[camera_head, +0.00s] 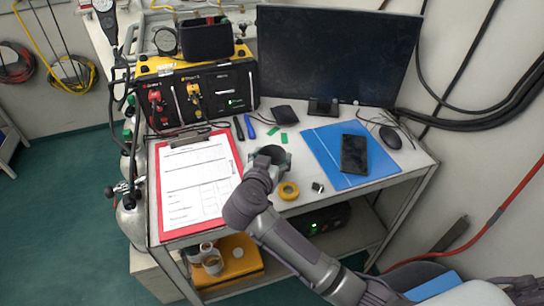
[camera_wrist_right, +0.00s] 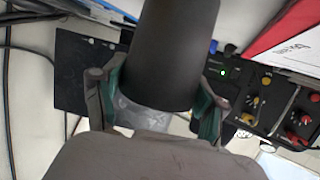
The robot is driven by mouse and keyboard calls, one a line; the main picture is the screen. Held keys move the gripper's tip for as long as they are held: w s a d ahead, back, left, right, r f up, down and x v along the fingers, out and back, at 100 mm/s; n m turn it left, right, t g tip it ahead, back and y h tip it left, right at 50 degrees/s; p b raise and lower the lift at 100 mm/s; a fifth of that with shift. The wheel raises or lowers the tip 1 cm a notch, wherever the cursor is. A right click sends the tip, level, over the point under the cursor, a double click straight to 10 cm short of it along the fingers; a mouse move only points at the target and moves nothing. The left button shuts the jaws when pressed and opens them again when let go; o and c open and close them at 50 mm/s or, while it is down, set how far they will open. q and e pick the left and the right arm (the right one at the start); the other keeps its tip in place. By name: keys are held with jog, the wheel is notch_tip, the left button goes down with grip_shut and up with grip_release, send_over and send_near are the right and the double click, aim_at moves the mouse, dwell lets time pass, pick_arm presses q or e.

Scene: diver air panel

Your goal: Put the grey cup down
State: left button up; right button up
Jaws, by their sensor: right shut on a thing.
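The grey cup (camera_head: 270,153) is at the front middle of the table, right of the red clipboard, in the head view. In the right wrist view the cup (camera_wrist_right: 178,50) is a dark grey cylinder with a paler band at one end. My right gripper (camera_head: 268,163) is shut on the cup, with one finger on each side of it in the wrist view (camera_wrist_right: 150,88). The arm hides part of the cup, and I cannot tell whether its base touches the white tabletop (camera_head: 306,204). My left gripper is not in view.
A red clipboard (camera_head: 240,147) with paper lies left of the cup. A blue folder (camera_head: 324,158) with a black phone (camera_head: 354,154) lies right. The monitor (camera_head: 335,58) and air panel (camera_head: 205,94) stand behind.

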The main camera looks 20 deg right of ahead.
jog(key=o, duration=1)
jog(key=shift+f, duration=0.1)
jog(key=v, duration=1.2)
